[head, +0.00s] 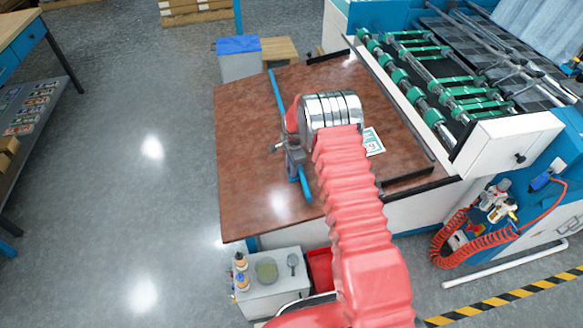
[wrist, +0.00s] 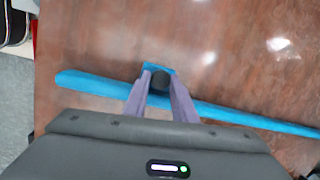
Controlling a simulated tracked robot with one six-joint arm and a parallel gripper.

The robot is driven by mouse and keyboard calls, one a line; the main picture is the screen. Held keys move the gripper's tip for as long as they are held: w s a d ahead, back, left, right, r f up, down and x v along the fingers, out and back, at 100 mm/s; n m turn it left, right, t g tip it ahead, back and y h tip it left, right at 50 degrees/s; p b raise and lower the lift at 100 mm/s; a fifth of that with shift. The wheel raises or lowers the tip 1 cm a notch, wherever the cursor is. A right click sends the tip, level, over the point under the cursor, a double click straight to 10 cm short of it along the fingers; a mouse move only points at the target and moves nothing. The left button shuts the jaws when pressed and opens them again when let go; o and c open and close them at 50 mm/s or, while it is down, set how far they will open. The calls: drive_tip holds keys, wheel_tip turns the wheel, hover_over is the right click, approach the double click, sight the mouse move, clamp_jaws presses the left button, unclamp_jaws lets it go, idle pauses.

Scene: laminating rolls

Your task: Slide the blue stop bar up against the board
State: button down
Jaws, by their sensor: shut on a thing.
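The blue stop bar (head: 306,186) lies across the brown tabletop (head: 245,170) in the head view, running from the back edge toward the front. In the wrist view the bar (wrist: 90,83) crosses the picture at a slant, with a blue tab and dark round knob (wrist: 160,80) near its middle. My gripper (head: 292,156) is at the bar's middle; in the wrist view its purple fingers (wrist: 160,92) are shut on the knob. My arm hides part of the surface to the right. I cannot tell a separate board apart from the brown surface.
A white card with green print (head: 373,141) lies right of my arm. A dark rail (head: 408,132) and a roller machine with green rollers (head: 402,75) border the right side. A small cabinet with bottles (head: 270,285) stands in front. The tabletop left of the bar is clear.

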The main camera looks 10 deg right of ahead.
drive_tip(key=shift+w, duration=0.1)
drive_tip(key=d+r, duration=0.1)
drive_tip(key=d, duration=0.8)
drive_tip(key=d+r, duration=0.1)
drive_tip(key=d, duration=0.3)
drive_tip(key=shift+d+r, duration=0.35)
drive_tip(key=c, duration=1.5)
unclamp_jaws()
drive_tip(key=shift+a, duration=0.15)
drive_tip(key=r, duration=0.4)
drive_tip(key=s+r, duration=0.1)
drive_tip(key=r, duration=0.8)
drive_tip(key=shift+s+r, duration=0.25)
drive_tip(key=shift+s, duration=0.05)
